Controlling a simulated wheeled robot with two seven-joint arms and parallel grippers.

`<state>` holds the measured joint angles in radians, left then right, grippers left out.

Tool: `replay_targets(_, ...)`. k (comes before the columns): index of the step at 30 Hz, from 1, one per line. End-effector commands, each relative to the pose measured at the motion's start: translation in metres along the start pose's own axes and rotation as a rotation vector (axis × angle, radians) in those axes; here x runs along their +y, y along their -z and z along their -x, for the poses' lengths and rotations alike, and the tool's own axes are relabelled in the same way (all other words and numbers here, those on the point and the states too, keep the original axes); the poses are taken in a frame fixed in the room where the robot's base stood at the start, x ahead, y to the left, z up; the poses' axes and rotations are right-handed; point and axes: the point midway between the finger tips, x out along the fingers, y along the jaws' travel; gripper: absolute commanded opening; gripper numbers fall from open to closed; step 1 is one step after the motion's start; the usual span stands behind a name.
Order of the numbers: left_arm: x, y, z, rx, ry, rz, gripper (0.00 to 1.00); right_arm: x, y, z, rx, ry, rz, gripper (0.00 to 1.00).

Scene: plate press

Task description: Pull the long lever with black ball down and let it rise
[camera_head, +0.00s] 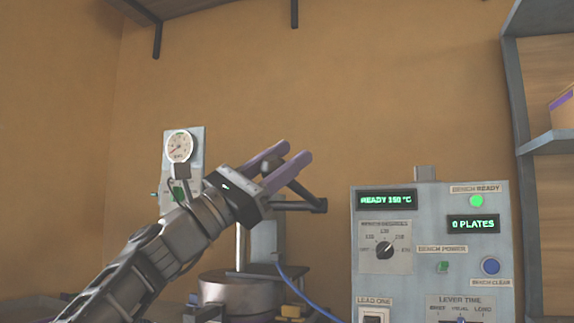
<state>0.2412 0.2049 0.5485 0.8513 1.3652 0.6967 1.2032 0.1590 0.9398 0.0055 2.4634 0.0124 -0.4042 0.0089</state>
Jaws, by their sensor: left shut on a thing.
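The long lever (307,194) is a dark bar that rises up and left from a pivot on the press. Its black ball (271,164) shows as a dark shape between my purple fingers and is partly hidden by them. My left gripper (296,152) comes in from the lower left and is shut on the ball end of the lever. The press (263,243) has a grey upright and a round metal body (238,289) below my gripper. My right gripper is not in view.
A gauge plate (180,146) is on the wall behind my arm. A blue cable (299,293) runs by the press. Shelving (548,143) is at the far right.

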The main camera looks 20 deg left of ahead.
Motion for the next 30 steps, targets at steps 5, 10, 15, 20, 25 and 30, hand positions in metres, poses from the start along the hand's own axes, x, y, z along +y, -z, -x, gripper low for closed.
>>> replay_targets(5, -0.0068, 0.0058, 0.0089, -0.008, 0.000, -0.001, 0.00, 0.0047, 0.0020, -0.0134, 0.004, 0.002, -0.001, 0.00)
replay_targets(10, -0.0075, 0.0061, 0.0098, -0.009, 0.000, -0.001, 0.00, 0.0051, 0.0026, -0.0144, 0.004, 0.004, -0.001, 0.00)
replay_targets(15, -0.0073, 0.0047, 0.0094, -0.011, 0.000, -0.002, 0.00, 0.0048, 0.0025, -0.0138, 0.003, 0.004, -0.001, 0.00)
replay_targets(20, -0.0073, 0.0036, 0.0094, -0.013, 0.000, -0.002, 0.41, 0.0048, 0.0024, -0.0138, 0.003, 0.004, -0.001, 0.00)
replay_targets(25, -0.0069, 0.0057, 0.0095, -0.009, -0.001, -0.001, 0.55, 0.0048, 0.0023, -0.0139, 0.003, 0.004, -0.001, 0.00)
replay_targets(30, -0.0069, 0.0077, 0.0097, -0.006, -0.001, -0.001, 0.60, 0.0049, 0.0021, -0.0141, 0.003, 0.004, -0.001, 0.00)
